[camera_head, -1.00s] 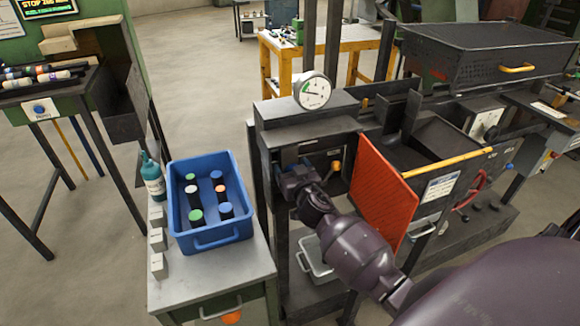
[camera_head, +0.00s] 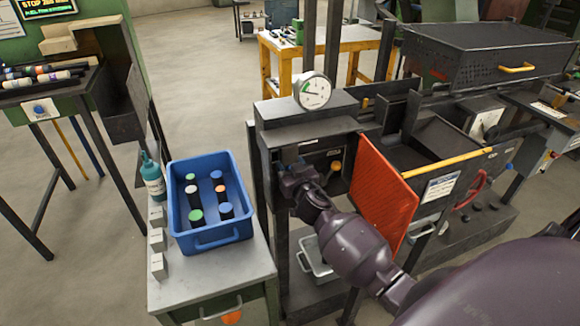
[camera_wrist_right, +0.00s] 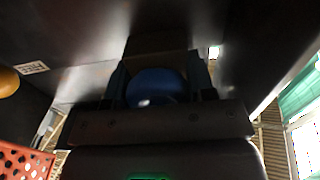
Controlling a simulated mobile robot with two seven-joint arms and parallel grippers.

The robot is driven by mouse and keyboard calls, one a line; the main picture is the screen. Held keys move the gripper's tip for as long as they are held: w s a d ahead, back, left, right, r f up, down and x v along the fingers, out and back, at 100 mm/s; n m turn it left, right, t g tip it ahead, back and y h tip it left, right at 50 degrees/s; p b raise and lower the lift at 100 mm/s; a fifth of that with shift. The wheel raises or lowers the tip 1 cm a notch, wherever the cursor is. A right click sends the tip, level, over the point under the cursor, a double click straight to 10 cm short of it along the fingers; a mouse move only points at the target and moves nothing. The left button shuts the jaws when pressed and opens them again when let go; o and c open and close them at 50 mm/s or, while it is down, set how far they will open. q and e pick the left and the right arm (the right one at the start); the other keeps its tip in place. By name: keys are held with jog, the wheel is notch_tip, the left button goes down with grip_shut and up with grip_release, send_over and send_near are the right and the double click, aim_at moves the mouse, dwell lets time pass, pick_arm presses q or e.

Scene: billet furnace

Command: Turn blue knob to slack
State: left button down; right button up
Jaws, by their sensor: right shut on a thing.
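The blue knob (camera_wrist_right: 154,88) sits between the fingers of my right gripper (camera_wrist_right: 158,84) in the right wrist view. The gripper is shut on it. In the head view my right gripper (camera_head: 292,176) reaches the dark front panel of the machine, left of the orange knob. The gripper hides the blue knob there. A round white gauge (camera_head: 313,92) with a green sector stands on top of the machine, above the gripper. My left gripper is not in view.
An orange knob (camera_head: 336,165) is just right of the gripper, and a red perforated guard (camera_head: 382,195) stands beside my right arm. A blue bin (camera_head: 211,238) with several capped cylinders and a teal bottle (camera_head: 152,180) stand on the cabinet to the left.

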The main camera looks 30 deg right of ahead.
jog(key=shift+n, duration=0.4)
jog(key=n, duration=0.5)
jog(key=shift+a+n, duration=0.1)
jog(key=shift+n, duration=0.3)
jog(key=n, duration=0.3)
jog(key=shift+f+n, duration=0.1)
jog(key=shift+n, duration=0.2)
jog(key=n, duration=0.2)
jog(key=shift+a+n, duration=0.1)
jog(key=shift+n, duration=0.3)
jog(key=n, duration=0.4)
jog(key=shift+f+n+p, duration=0.15)
jog(key=shift+n+p, duration=0.15)
jog(key=n, duration=0.4)
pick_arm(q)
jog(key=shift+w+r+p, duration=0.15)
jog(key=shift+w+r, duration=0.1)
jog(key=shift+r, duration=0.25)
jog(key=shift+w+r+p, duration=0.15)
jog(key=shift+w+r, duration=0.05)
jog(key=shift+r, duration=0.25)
pick_arm(e)
jog(key=shift+f+n, duration=0.1)
jog(key=shift+n, duration=0.6)
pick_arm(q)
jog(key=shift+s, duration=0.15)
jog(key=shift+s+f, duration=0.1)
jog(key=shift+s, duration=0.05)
